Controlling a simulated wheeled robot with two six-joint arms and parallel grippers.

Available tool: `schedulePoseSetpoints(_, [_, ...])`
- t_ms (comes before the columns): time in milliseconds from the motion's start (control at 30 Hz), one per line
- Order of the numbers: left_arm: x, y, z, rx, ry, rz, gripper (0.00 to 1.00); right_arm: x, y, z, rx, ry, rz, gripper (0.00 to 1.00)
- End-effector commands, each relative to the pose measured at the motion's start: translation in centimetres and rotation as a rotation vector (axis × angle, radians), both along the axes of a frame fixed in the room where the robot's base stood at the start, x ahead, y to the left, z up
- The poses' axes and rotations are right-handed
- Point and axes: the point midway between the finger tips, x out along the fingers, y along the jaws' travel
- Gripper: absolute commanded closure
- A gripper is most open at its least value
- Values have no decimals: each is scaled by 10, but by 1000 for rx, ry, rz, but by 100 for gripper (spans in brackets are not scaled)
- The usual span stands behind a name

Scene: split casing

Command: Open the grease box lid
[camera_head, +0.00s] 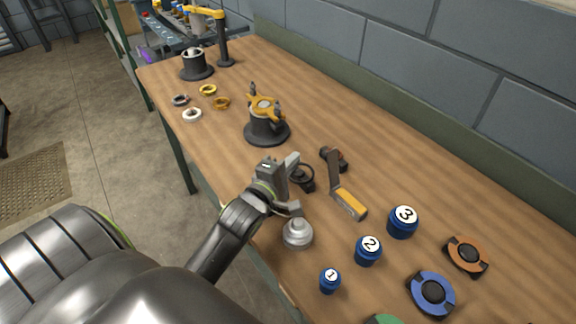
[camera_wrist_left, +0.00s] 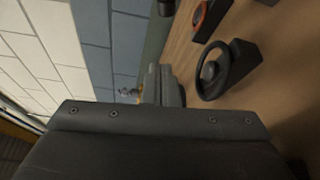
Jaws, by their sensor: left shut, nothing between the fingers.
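My left gripper (camera_head: 293,162) is over the near part of the wooden bench, shut and empty. Its shut fingers also show in the left wrist view (camera_wrist_left: 163,88), touching nothing. A round grey metal pot with a stepped, knob-like top (camera_head: 298,234) stands upright just in front of the gripper; it may be the grease box, but no label shows. Its top appears to be on, and the gripper is apart from it. A black open ring with a knob inside (camera_head: 303,178) lies beside the fingers, partly hidden by them; the left wrist view also shows it (camera_wrist_left: 226,72). My right gripper is not in view.
A grey lever with an orange grip (camera_head: 348,203) lies right of the gripper. Blue numbered jars (camera_head: 368,250) and coloured discs (camera_head: 433,293) are at the front right. An orange-topped black stand (camera_head: 266,120) and several small rings (camera_head: 208,90) are farther back.

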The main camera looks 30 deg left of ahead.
Motion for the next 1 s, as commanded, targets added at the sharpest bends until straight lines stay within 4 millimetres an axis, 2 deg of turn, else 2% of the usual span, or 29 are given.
schedulePoseSetpoints(100, [26,1,1,2,-2,-1,100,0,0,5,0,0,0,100])
schedulePoseSetpoints(267, [56,3,-1,2,0,0,100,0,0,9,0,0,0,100])
schedulePoseSetpoints(400, [48,-15,1,-5,1,0,100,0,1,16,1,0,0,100])
schedulePoseSetpoints(600, [44,-30,3,-2,0,0,100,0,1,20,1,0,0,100])
schedulePoseSetpoints(1000, [42,-35,3,1,0,0,100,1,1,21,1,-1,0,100])
